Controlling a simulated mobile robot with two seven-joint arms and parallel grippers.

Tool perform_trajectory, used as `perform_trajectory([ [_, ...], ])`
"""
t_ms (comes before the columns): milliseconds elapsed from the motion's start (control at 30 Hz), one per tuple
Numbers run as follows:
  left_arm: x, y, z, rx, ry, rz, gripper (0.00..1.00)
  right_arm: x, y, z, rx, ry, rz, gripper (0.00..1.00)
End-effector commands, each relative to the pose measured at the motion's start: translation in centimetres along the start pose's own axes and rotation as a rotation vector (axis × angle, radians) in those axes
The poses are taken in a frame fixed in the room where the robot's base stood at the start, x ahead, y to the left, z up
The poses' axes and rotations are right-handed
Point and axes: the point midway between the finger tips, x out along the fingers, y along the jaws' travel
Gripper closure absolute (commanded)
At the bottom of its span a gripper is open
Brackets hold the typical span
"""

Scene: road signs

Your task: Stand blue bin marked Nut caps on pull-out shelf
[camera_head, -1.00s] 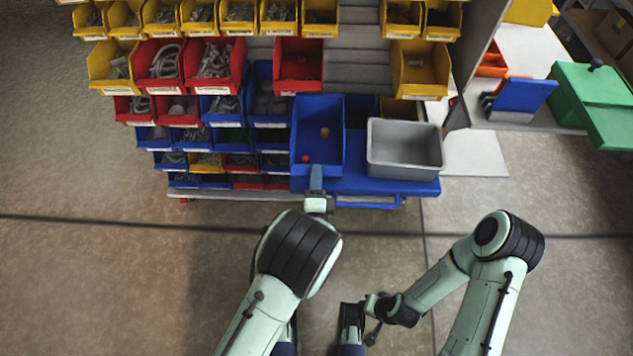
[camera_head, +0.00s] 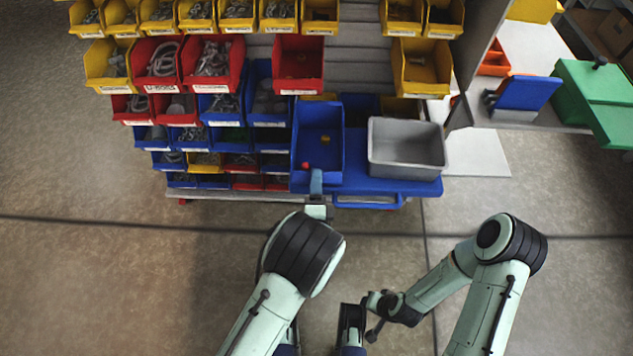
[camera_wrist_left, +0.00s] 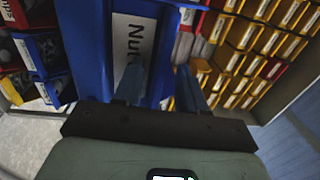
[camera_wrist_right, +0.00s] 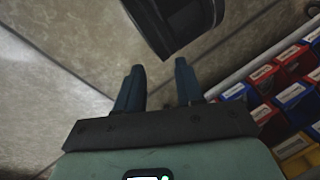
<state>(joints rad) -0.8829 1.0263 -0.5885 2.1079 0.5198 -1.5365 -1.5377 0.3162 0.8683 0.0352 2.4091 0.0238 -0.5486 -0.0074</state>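The blue bin (camera_head: 300,185) is at the left end of the blue pull-out shelf (camera_head: 395,187) in the head view. A small red and a small yellow item show inside it. In the left wrist view its white label (camera_wrist_left: 134,40) reads "Nut"; the rest is hidden. My left gripper (camera_head: 316,188) is at the bin's front end. I cannot tell whether the bin's base touches the shelf. My right gripper (camera_wrist_right: 158,85) is open and empty, low over the floor.
A grey bin (camera_head: 405,150) stands on the shelf just right of the blue bin. A rack of blue, red (camera_head: 298,65) and yellow bins (camera_head: 420,65) rises behind and to the left. A side table (camera_head: 545,50) with a green box (camera_head: 600,90) stands at right.

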Motion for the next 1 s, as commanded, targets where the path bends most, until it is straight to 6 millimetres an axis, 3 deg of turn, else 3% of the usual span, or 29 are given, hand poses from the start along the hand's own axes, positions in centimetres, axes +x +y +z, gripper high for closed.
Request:
perform_trajectory([
  [167,-1.1,-0.3,-0.1,0.001,0.002,0.004,0.60,-0.5,-0.2,0.5,-0.001,-0.015,-0.001,0.63],
  [600,-9.9,-0.3,-0.1,0.003,0.004,0.004,0.60,-1.6,-0.6,2.2,-0.005,-0.064,-0.004,0.63],
  [800,-11.8,-0.3,0.0,0.000,0.001,0.001,0.60,-1.7,-0.6,2.4,-0.006,-0.070,-0.004,0.63],
  [1000,-12.0,-0.3,0.0,-0.001,0.000,0.002,0.60,-1.7,-0.6,2.4,-0.006,-0.071,-0.004,0.63],
])
